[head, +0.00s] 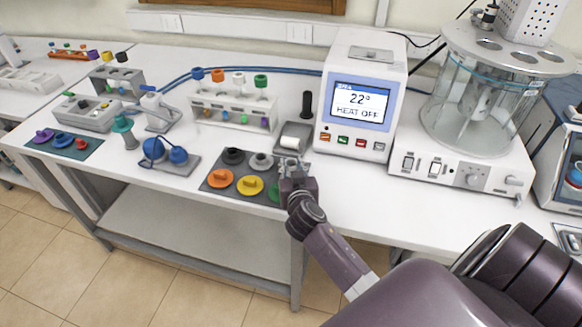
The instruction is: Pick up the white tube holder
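The white tube holder (205,112) stands upright on the bench, left of the display machine. It holds several tubes with blue, orange, white and green caps. My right gripper (289,166) is low over the front of the bench, at the right edge of a dark mat (212,181). It is to the right of the holder and nearer to me, and does not touch it. Its fingers are small and partly hidden, so I cannot tell if they are open or shut. My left gripper is not in view.
Coloured caps lie on the dark mat, including an orange one (220,179). A small grey device (294,137) stands behind the gripper. A white display machine (362,95) and a glass bath (470,95) stand to the right. A blue-knobbed stand (176,160) is left of the mat.

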